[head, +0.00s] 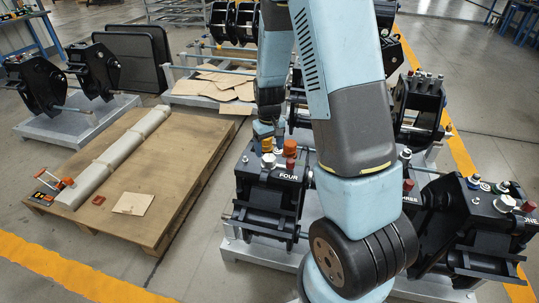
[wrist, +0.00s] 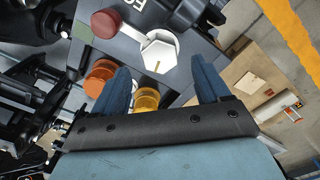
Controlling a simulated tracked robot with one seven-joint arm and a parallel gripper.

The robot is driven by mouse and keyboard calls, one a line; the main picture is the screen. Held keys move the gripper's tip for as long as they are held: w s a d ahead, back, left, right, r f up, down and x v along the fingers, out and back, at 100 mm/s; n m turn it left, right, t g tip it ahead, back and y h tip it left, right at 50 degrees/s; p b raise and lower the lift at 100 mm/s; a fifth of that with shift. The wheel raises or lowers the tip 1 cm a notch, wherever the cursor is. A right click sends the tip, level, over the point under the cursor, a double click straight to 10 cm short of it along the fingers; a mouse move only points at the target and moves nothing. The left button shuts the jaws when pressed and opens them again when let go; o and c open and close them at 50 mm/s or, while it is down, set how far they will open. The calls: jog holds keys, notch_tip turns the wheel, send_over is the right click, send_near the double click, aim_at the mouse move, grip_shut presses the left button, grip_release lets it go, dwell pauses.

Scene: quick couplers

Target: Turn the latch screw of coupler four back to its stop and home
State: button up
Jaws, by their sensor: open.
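My gripper (head: 266,132) is low over that top, partly hidden by caps and my arm. In the wrist view my gripper (wrist: 160,75) is open, with its two blue fingers apart. A white hexagonal head (wrist: 160,50) with a small tan mark shows beyond and between the fingertips, joined to a red knob (wrist: 104,23) by a light bar. I cannot tell whether this is the latch screw. Finger contact is unclear.
An amber cap (wrist: 146,100) and an orange cap (wrist: 98,88) stand close by the left finger. Coupler one (head: 480,205) stands to the right. A wooden pallet (head: 190,160) with a long wrapped roll lies left. Floor between pallet and coupler four is clear.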

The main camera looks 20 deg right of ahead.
aim_at(269, 157)
jog(key=shift+f, duration=2)
jog(key=shift+c, duration=0.2)
jog(key=c, duration=1)
jog(key=shift+m, duration=1.5)
jog(key=o, duration=1)
jog(key=shift+o, duration=0.2)
notch_tip(269, 157, up, 14)
jog(key=shift+f, duration=0.15)
